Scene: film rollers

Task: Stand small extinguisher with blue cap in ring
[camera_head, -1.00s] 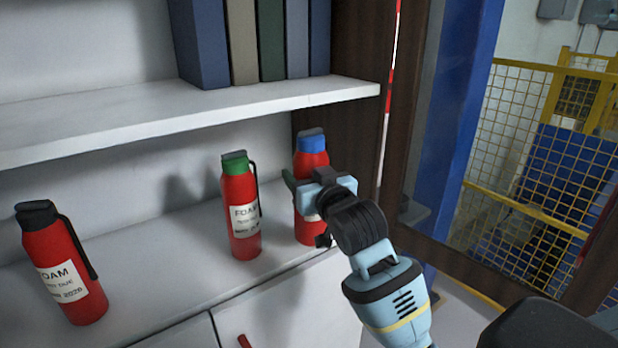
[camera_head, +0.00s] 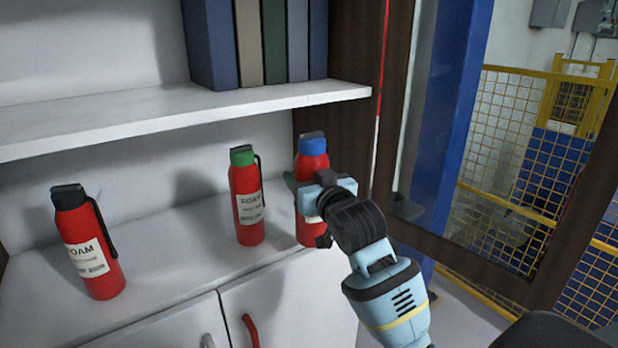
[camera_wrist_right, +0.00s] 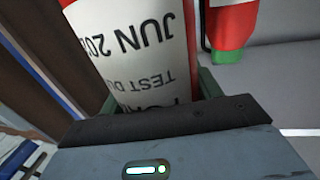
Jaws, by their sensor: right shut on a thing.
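The small red extinguisher with the blue cap (camera_head: 313,160) is upright at the right end of the cabinet's lower shelf area. My right gripper (camera_head: 308,205) is shut around its body and hides part of its label. I cannot tell whether its base touches the shelf. In the right wrist view, its white label (camera_wrist_right: 135,45) fills the space between the fingers. I cannot make out a ring in either view. My left gripper is not in view.
A green-capped extinguisher (camera_head: 247,200) stands close to the left of the held one, and a black-capped one (camera_head: 90,250) stands farther left. An upper shelf (camera_head: 180,118) with binders (camera_head: 250,45) overhangs. A dark cabinet side is just right. Bare shelf lies between the standing extinguishers.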

